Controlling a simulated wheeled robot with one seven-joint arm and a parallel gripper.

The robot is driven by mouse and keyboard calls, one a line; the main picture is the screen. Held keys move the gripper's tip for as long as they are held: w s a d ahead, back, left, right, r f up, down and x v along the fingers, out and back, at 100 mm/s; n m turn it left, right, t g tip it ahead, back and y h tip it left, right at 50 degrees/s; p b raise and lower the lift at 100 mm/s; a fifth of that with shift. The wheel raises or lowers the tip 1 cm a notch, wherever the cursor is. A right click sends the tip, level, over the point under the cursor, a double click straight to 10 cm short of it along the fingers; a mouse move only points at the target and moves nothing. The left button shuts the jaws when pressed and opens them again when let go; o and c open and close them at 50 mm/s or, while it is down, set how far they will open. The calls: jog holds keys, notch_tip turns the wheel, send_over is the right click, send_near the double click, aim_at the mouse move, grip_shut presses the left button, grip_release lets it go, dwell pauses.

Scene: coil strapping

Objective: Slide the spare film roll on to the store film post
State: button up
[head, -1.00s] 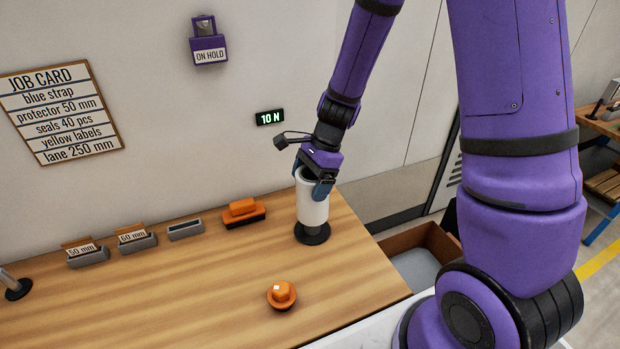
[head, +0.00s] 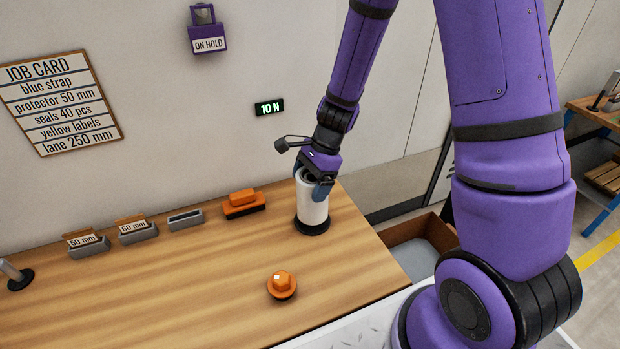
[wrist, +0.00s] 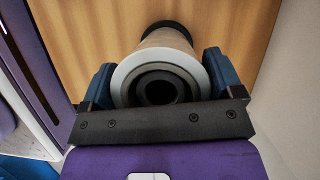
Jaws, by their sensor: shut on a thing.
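The white spare film roll (head: 312,205) stands upright at the right end of the table, low over a round black base (head: 312,227). The post of this base is hidden by the roll, and I cannot tell if it is the store film post. My gripper (head: 318,185) is shut on the upper part of the roll from above. In the wrist view the roll's round end (wrist: 160,82) lies between the blue fingers, with a dark hollow core. A short grey post (head: 10,270) on a black base shows at the far left.
An orange knob-like object (head: 281,285) sits at the table's front. An orange block (head: 243,203) and several grey holders (head: 138,232) line the back. A brown bin (head: 405,240) stands off the right edge. The table's middle is clear.

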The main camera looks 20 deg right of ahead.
jog(key=shift+f, duration=0.9)
jog(key=o, duration=1.5)
jog(key=shift+c, duration=0.2)
jog(key=v, duration=1)
jog(key=shift+d+r, duration=0.1)
jog(key=shift+r, duration=0.55)
jog(key=s+d+r+n+t+h, duration=0.3)
jog(key=s+r+n+t+h, duration=0.1)
jog(key=s+r+n, duration=1.2)
jog(key=s+r+t, duration=0.1)
jog(key=s+r, duration=0.4)
jog(key=r, duration=0.1)
jog(key=shift+s+d+t+h, duration=0.2)
jog(key=shift+d+t+h, duration=0.1)
jog(key=shift+t, duration=0.1)
